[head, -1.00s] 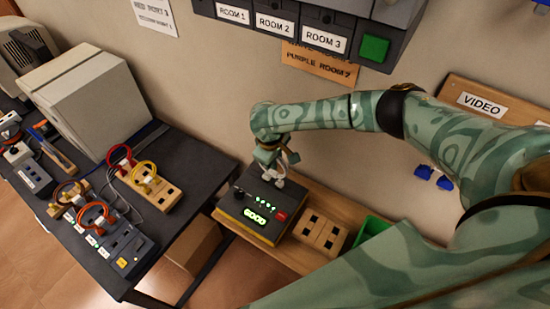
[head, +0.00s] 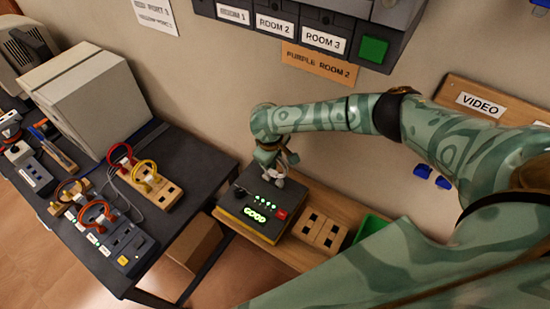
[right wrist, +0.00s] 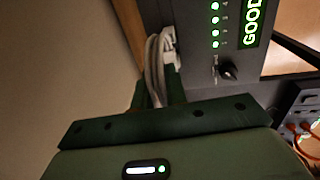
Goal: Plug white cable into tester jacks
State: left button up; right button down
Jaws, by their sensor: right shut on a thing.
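The tester (head: 246,222) is a dark box with a yellow edge on the low wooden bench. Its green display reads GOOD, with a row of green lights lit. My right gripper (head: 276,172) is at the tester's back edge. It is shut on the white cable (right wrist: 152,68), whose loop bends between the fingers. A white plug (right wrist: 169,42) meets the tester's edge; the jacks themselves are hidden behind it. My left gripper is not in view.
A wooden block with dark slots (head: 320,230) and a green bin (head: 371,226) stand right of the tester. The dark table (head: 190,165) at left carries a beige monitor (head: 90,100), coloured cables and socket boxes. A wall closes the back.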

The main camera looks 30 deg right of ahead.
jog(key=shift+f, duration=0.1)
dwell(0.3)
jog(key=c, duration=0.7)
grip_release()
